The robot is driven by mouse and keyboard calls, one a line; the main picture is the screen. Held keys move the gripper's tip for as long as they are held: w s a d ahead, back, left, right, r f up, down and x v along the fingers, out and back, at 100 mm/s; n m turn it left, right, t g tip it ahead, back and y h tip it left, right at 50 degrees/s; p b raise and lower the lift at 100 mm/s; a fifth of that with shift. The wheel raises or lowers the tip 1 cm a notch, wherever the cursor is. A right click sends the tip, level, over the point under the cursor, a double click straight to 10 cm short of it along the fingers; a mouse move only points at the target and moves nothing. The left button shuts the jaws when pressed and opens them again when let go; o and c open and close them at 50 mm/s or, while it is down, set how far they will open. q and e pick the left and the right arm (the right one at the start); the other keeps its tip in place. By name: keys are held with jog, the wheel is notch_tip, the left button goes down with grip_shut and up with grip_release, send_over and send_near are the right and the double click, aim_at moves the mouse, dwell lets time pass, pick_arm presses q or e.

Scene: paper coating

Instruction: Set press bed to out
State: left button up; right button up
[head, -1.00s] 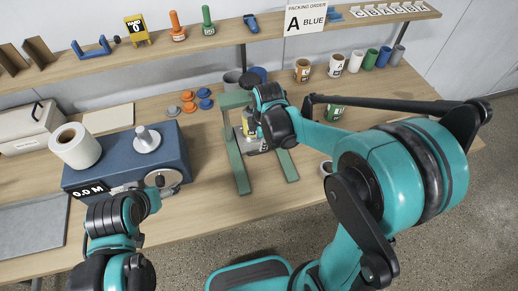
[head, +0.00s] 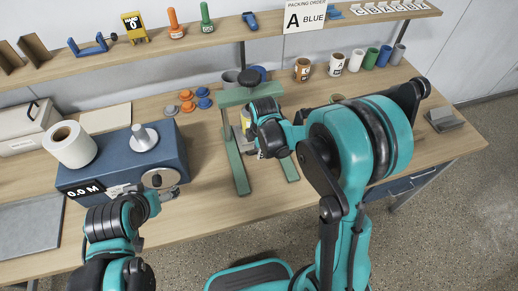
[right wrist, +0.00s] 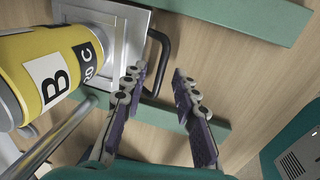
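The green press (head: 240,165) stands mid-table, its bed mostly hidden by my right arm in the head view. In the right wrist view the press bed is a silver plate (right wrist: 137,22) with a dark bar handle (right wrist: 167,50) on its edge. A yellow can (right wrist: 50,75) with a "B" label is above the bed. My right gripper (right wrist: 160,70) is open, its fingertips on either side of the handle; I cannot tell if they touch it. My left gripper (head: 168,192) is by the front of the blue machine (head: 120,160); its fingers are too small to read.
A white roll (head: 70,146) sits on the blue machine, left of the press. Orange and blue knobs (head: 187,105) lie behind, and several cups (head: 355,62) stand at the back right. The table right of the press has free room.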

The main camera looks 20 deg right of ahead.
grip_shut()
jog(key=shift+s, duration=0.1)
jog(key=s, duration=1.6)
jog(key=shift+s+d, duration=0.2)
jog(key=shift+d, duration=0.1)
jog(key=shift+o, duration=0.6)
grip_release()
jog(key=shift+r, duration=0.1)
notch_tip(320, 180, up, 12)
jog(key=s, duration=0.2)
jog(key=shift+f, duration=0.2)
